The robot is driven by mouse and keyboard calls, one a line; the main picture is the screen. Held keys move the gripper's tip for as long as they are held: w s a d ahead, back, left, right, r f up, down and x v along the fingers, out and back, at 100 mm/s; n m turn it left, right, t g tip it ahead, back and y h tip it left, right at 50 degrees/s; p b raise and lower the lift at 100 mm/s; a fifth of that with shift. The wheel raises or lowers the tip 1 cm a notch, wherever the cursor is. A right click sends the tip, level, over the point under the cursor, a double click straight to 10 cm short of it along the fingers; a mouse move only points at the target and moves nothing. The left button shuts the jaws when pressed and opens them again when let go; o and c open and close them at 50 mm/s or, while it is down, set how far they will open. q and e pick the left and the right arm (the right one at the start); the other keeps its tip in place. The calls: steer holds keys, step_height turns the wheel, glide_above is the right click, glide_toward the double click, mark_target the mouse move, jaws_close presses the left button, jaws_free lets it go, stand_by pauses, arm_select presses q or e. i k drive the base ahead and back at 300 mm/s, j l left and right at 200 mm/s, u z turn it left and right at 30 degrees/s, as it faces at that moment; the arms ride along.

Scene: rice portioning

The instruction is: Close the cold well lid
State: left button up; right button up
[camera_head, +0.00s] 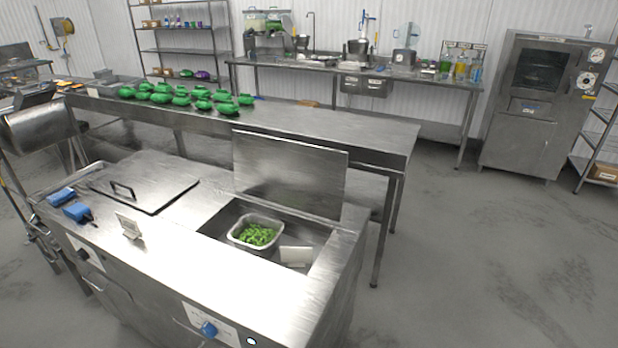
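The cold well lid (289,174) is a flat steel panel standing upright, raised at the back edge of the cold well. The cold well (219,222) is an open rectangular recess in the right part of the steel counter. Inside it sits a white tub (236,236) filled with chopped green pieces. A small white card or block (296,255) is in the well to the right of the tub. Neither of my grippers shows in the head view.
A second, closed lid with a handle (144,183) lies flat on the counter's left. Blue-handled tools (76,211) and a small sign (129,226) are on the counter top. A long table (330,131) with several green bundles stands behind. Floor on the right is clear.

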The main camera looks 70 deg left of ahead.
mark_target(310, 179)
steer(key=i+u, duration=0.7)
steer(key=u, duration=0.15)
steer(key=i+l+u, duration=0.15)
steer(key=i+u, duration=0.55)
steer(key=u, duration=0.2)
steer(key=i+u, duration=0.25)
steer(key=u, duration=0.15)
steer(key=i+l+u, duration=0.15)
steer(key=u, duration=0.3)
steer(key=i+l+u, duration=0.25)
steer(key=u, duration=0.15)
steer(key=i+l+u, duration=0.15)
steer(key=u, duration=0.3)
steer(key=i+l+u, duration=0.1)
steer(key=l+u, duration=0.3)
steer(key=i+l+u, duration=0.15)
steer(key=l+u, duration=0.25)
steer(key=i+l+u, duration=0.15)
steer(key=l+u, duration=0.6)
steer(key=l, duration=0.15)
